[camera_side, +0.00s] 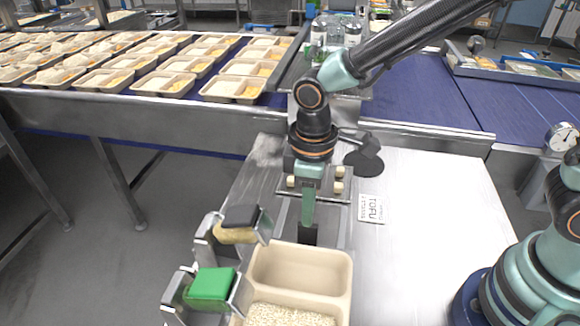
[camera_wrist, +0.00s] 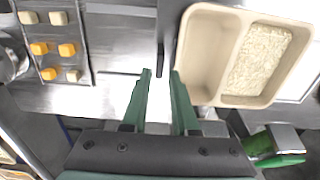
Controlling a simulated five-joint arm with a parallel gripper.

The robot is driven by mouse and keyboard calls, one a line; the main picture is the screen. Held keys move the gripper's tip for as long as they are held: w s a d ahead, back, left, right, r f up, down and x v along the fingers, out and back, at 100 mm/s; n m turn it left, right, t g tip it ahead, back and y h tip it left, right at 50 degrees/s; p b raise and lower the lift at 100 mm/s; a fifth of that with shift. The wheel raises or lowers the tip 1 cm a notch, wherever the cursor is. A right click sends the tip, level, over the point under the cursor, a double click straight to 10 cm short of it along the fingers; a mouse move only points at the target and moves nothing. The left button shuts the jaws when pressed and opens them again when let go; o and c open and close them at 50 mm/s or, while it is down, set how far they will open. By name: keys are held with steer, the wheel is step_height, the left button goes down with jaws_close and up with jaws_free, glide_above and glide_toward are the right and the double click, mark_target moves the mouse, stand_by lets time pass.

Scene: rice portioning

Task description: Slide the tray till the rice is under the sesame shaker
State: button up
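The beige two-compartment tray (camera_side: 349,277) sits at the front of the steel work surface. Its nearer compartment holds white rice (camera_side: 285,317); the other is empty. The tray also shows in the wrist view (camera_wrist: 232,99), rice on the right. A dark-capped shaker with tan contents (camera_side: 235,235), apparently the sesame shaker, is held in a metal bracket left of the tray, beside the empty compartment. The rice is nearer the camera, not under it. My gripper (camera_wrist: 161,73) is open and empty, fingers pointing down beside the tray's empty end; touching or not, I cannot tell.
A green shaker (camera_side: 210,287) in another bracket stands nearer the camera, beside the rice; it shows in the wrist view (camera_wrist: 280,145). A holder with several cubes (camera_wrist: 55,48) lies beyond my gripper, with a TOFU card (camera_side: 372,208) beside it.

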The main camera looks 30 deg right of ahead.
mark_target(307, 235)
step_height(307, 235, down, 8)
steer(key=shift+f, duration=0.1)
stand_by(0.4)
jaws_close()
stand_by(1.2)
